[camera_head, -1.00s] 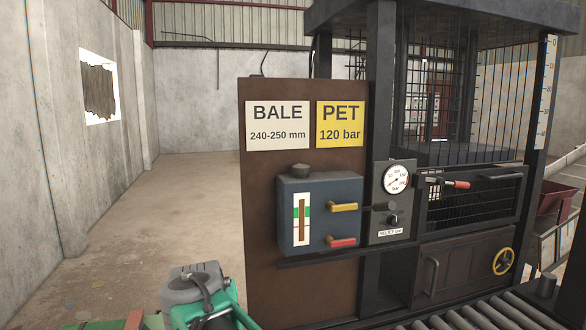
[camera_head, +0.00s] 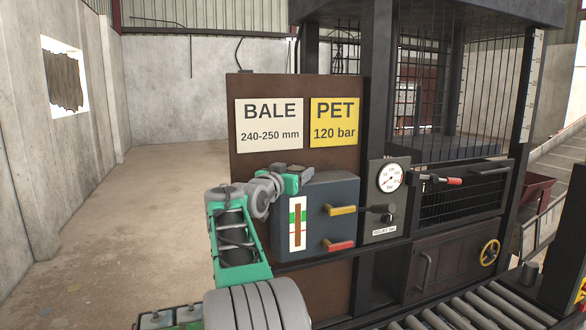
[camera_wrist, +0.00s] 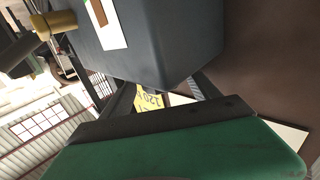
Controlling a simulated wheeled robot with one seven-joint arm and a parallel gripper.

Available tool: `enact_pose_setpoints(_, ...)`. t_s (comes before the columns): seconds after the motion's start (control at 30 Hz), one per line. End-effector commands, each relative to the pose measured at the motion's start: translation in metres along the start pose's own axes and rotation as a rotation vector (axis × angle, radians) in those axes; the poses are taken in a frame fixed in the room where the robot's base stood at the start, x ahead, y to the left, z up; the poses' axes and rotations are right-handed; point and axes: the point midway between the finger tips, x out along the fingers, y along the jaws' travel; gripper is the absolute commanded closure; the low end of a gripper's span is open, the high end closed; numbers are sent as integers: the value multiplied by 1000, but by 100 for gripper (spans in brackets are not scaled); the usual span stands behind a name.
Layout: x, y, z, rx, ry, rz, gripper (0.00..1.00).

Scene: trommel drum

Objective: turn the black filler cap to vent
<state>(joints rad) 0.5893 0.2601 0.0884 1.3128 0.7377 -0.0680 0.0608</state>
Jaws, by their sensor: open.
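My gripper (camera_head: 295,172) is at the tank's top left corner and is open. The black filler cap, on top of the tank, cannot be told apart from the dark gripper parts there, so I cannot tell whether the fingers are around it. In the wrist view the tank (camera_wrist: 150,45) hangs close beyond my green gripper body, and no cap shows.
A yellow handle (camera_head: 341,210) and a red handle (camera_head: 340,245) stick out from the tank's front. A pressure gauge (camera_head: 390,178) is to the right. The BALE sign (camera_head: 268,124) and PET sign (camera_head: 334,121) are above. The floor at left is open.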

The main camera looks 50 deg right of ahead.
Motion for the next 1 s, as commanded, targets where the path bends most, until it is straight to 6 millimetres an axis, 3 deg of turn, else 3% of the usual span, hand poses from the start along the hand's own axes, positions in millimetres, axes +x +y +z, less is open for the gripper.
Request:
enact_pose_setpoints(0.17, -1, -1, 1, 0, 0, -3, 29)
enact_pose_setpoints(0.9, -1, -2, 0, 0, -1, -4, 89)
enact_pose_setpoints(1.0, -1, -2, 1, 0, -1, -4, 91)
